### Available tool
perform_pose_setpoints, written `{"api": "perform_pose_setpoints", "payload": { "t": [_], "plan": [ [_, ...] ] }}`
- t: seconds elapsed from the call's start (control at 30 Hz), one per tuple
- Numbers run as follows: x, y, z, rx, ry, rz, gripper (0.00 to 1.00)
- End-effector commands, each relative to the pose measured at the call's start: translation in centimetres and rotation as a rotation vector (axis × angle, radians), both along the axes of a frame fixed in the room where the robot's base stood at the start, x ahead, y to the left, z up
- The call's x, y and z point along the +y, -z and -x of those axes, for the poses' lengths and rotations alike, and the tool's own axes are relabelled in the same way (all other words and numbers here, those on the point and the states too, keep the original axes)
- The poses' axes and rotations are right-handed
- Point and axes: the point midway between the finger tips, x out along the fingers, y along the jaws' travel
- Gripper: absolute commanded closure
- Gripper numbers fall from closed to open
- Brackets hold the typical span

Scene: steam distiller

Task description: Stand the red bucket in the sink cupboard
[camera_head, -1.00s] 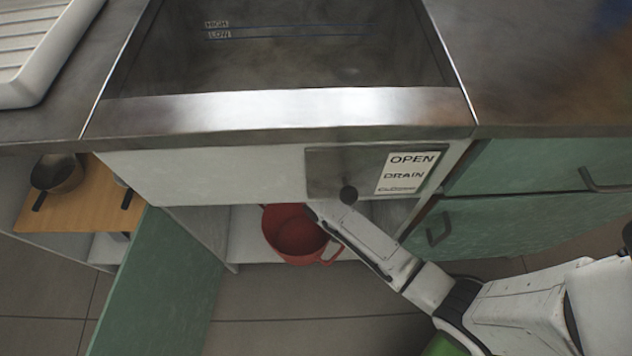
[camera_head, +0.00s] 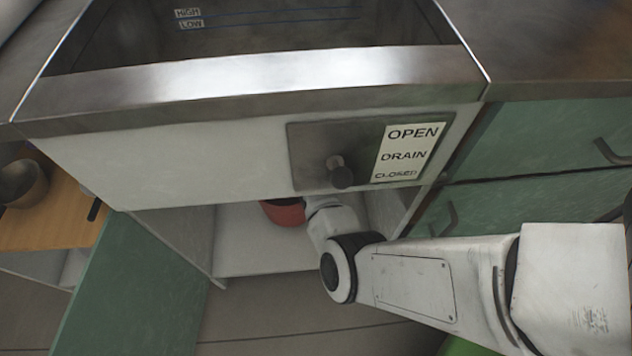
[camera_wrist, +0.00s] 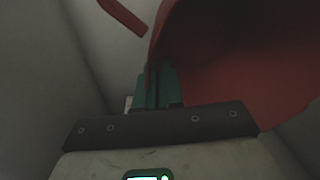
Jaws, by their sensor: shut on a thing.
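The red bucket (camera_head: 285,212) is inside the open sink cupboard (camera_head: 250,250), below the sink front in the head view. Only a small part of it shows there; the panel above and my arm hide the rest. In the wrist view the bucket (camera_wrist: 235,70) fills the upper right, and my gripper (camera_wrist: 158,85) is shut on its wall or rim. A red strip, perhaps its handle, shows at the top left. The head view hides my fingertips. I cannot tell whether the bucket's base touches the cupboard floor.
A green door (camera_head: 135,275) stands open at the cupboard's left. A drain knob (camera_head: 341,174) sticks out just above my arm. Green drawers (camera_head: 540,165) lie to the right. A pot (camera_head: 22,183) rests on a wooden board (camera_head: 50,215) at the left.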

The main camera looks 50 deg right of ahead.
Motion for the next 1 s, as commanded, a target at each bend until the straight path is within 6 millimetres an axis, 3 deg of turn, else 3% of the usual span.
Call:
{"api": "perform_pose_setpoints", "payload": {
  "t": [0.13,0.37,0.73,0.77,1.0],
  "plan": [
    [-0.2,0.6,-0.2,0.001,-0.001,0.001,1.00],
    [-0.1,3.5,-0.2,-0.001,-0.001,0.000,1.00],
    [-0.2,3.7,-0.2,-0.001,0.000,0.001,1.00],
    [-0.2,3.8,-0.1,0.000,0.000,0.000,0.92],
    [-0.2,3.7,-0.1,0.000,0.000,0.000,0.69]
  ]
}}
